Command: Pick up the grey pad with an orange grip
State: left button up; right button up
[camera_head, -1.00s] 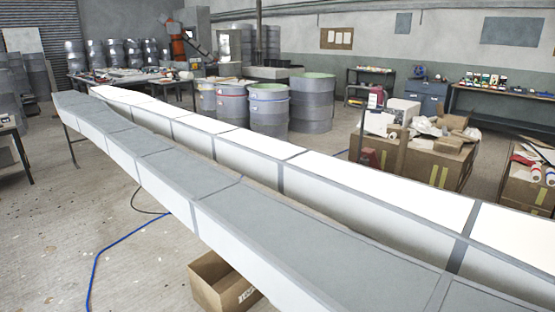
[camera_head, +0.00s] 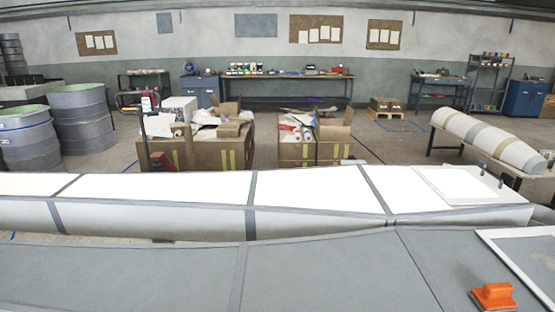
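The grey pad with an orange grip (camera_head: 493,296) lies on the near grey mould (camera_head: 330,272), at the bottom right of the head view. Its orange grip faces up, and only a little of the grey pad shows under it. It sits just left of a white-framed grey panel (camera_head: 525,255) on the same mould. Neither of my grippers is in view.
A long white mould (camera_head: 320,190) runs across behind the grey one, with a narrow gap between. Cardboard boxes (camera_head: 225,153), drums (camera_head: 82,118) and a workbench (camera_head: 285,88) stand beyond. A wrapped rounded form (camera_head: 490,140) rests on a stand at right.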

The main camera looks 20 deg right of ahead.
aim_at(494, 297)
jog(key=j+z, duration=0.1)
jog(key=z, duration=1.4)
jog(key=k+l, duration=0.05)
jog(key=l, duration=0.05)
